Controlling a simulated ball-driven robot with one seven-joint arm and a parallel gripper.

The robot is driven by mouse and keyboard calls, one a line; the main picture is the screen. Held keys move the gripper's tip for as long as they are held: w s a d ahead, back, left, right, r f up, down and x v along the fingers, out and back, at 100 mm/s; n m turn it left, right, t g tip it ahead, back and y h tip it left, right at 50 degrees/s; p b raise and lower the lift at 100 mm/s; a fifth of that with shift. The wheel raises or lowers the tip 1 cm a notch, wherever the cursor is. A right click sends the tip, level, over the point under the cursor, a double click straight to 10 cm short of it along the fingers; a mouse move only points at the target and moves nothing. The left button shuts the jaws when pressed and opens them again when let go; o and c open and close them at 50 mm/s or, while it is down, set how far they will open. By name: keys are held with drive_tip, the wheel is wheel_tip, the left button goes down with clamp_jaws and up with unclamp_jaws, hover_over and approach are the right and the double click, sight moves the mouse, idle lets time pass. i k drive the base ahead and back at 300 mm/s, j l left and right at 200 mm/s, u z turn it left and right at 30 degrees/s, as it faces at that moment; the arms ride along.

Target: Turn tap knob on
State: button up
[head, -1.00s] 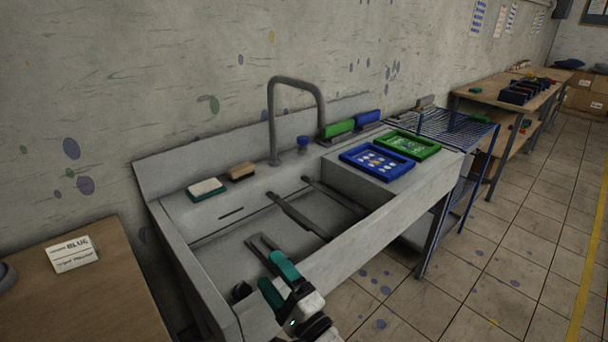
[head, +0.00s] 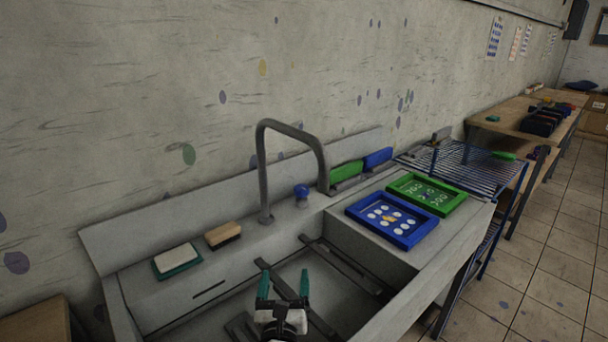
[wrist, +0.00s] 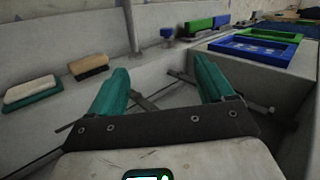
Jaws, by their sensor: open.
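The blue tap knob (head: 301,192) stands on the sink's back ledge, just right of the foot of the grey arched faucet (head: 263,180). The knob also shows in the wrist view (wrist: 167,34), small and beyond the fingers, right of the faucet pipe (wrist: 131,25). My gripper (head: 284,284) is over the sink basin, in front of the knob and apart from it. Its two teal fingers are spread and nothing is between them; they also show in the wrist view (wrist: 163,85).
A sponge (head: 177,259) and a wooden brush (head: 222,235) lie on the ledge left of the faucet. A blue frame (head: 392,243) and a green frame (head: 458,207) lie on the right counter. Dark rails (head: 345,265) cross the basin. A blue wire rack (head: 470,168) stands farther right.

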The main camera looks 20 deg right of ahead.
sight(301, 191)
drive_tip(key=i+l, duration=0.35)
drive_tip(key=i, duration=0.15)
drive_tip(key=i+l, duration=0.35)
drive_tip(key=i, duration=0.1)
